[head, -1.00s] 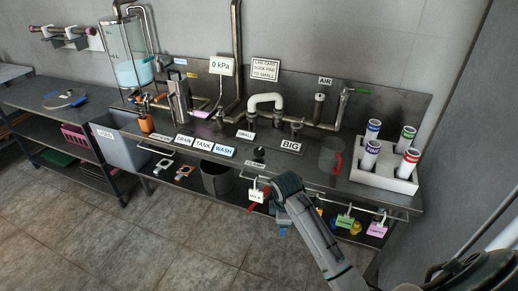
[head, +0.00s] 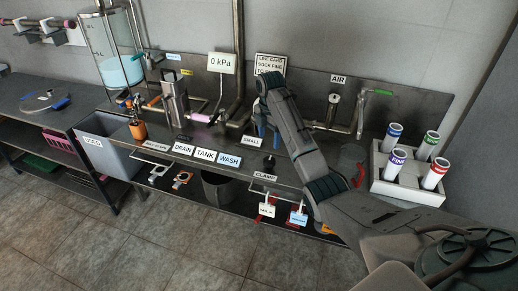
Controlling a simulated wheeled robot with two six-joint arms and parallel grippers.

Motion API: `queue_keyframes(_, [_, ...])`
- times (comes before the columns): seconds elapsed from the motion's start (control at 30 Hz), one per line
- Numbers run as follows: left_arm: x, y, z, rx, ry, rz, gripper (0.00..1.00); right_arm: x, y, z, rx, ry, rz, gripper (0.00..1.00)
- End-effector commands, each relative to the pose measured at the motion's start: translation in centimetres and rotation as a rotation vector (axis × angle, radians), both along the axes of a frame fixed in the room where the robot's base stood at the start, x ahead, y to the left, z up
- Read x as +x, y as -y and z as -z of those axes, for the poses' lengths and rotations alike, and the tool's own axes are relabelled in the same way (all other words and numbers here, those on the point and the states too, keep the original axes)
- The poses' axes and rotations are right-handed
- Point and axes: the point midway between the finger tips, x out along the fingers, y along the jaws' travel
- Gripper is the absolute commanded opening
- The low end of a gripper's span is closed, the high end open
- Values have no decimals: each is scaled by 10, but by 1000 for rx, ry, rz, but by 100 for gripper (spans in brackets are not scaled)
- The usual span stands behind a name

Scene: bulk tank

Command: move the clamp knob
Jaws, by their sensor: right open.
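The clamp knob (head: 268,161) is a small black knob on the bench's front part, just behind the white CLAMP label (head: 265,176). My right arm reaches in from the lower right. Its gripper (head: 268,131) points down with blue fingertips, open and empty, behind the knob in the picture and near the SMALL label (head: 252,142). A gap shows between fingertips and knob; their height above the bench is hard to tell. My right arm hides the BIG label and the white bent pipe. My left gripper is not in view.
DRAIN, TANK and WASH labels (head: 205,155) line the front edge at left. A white rack (head: 410,187) holds several labelled tubes at right. A red-handled jug (head: 352,160) is partly hidden behind my arm. Tags (head: 267,210) hang from the front rail.

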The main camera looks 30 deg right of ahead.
Motion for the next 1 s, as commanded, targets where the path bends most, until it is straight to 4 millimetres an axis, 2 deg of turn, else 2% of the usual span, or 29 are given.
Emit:
queue_keyframes(0.17, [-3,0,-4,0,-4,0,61,0,1,13,2,-4,-4,63])
queue_keyframes(0.6, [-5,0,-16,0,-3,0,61,-2,0,90,2,-3,-2,63])
queue_keyframes(0.8, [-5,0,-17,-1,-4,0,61,-2,0,105,1,-2,-2,63])
queue_keyframes(1.0, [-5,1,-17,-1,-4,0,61,-1,0,107,0,0,-3,63])
